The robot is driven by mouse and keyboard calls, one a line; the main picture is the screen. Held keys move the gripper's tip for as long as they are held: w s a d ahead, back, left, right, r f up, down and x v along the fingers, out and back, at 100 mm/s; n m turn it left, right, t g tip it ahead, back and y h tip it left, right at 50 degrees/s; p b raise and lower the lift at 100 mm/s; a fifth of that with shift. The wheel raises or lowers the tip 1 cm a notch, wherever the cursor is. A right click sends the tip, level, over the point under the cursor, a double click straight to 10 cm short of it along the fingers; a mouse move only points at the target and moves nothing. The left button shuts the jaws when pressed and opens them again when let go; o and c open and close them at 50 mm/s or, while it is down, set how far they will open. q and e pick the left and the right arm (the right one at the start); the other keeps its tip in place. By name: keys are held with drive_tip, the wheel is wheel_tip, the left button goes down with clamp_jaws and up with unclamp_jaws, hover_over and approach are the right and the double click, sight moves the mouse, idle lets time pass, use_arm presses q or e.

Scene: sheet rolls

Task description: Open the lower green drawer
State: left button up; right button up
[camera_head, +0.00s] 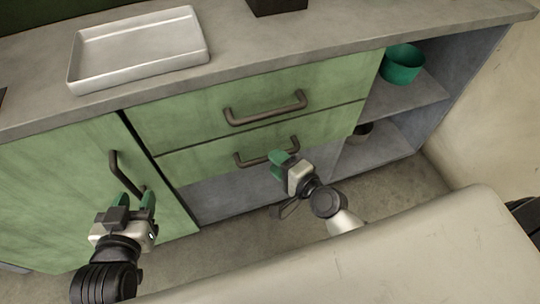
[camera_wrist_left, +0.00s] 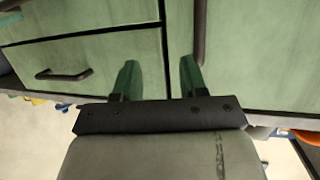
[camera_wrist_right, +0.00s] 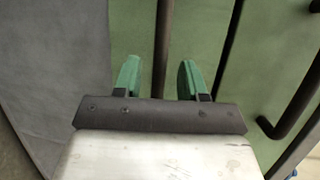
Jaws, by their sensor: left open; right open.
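The lower green drawer (camera_head: 190,166) sits under a taller green drawer (camera_head: 190,120) and looks shut. Its dark bar handle (camera_head: 250,160) shows in the head view with its right part near my right gripper (camera_head: 284,158). My right gripper is open. In the right wrist view the lower handle (camera_wrist_right: 163,45) runs up the picture in line with the gap between the green fingertips (camera_wrist_right: 158,80). I cannot tell whether the fingers reach around it. My left gripper (camera_head: 134,200) is open and empty in front of the green door at the left.
The door handle (camera_head: 122,172) is close to my left gripper. The upper drawer handle (camera_head: 265,110) is just above the lower one. A white tray (camera_head: 140,52) stands on the counter.

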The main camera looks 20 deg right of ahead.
drive_tip(key=shift+x, duration=1.45)
drive_tip(key=shift+c, duration=0.3)
clamp_jaws()
